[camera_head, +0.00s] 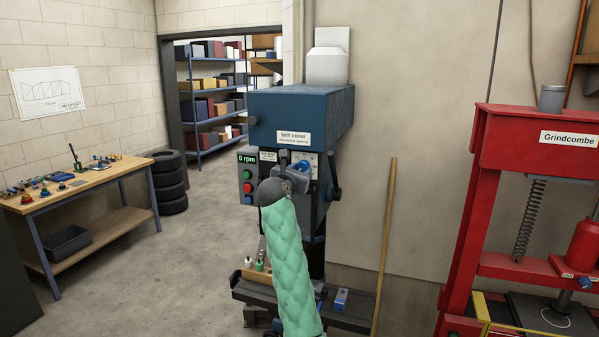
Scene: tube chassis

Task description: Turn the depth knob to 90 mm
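The drill press has a blue head (300,113) labelled "belt cover". A control box (247,174) on its left side reads "0 rpm" and carries green and red buttons. A pale plate (313,160) shows on the machine's front, partly behind my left gripper. No depth knob or scale reading can be made out; my gripper and wrist cover part of this front. My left gripper (297,171) is at the front of the machine, at the end of a green-sleeved arm. Its fingers are small and partly hidden by the wrist. My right gripper is out of view.
A dark handle (335,180) stands at the machine's right side. Below is the machine table (347,321) with a small blue block (341,299). A red press (487,150) stands right, a wooden pole (385,245) between. A workbench (88,183) and tyres (170,190) are left.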

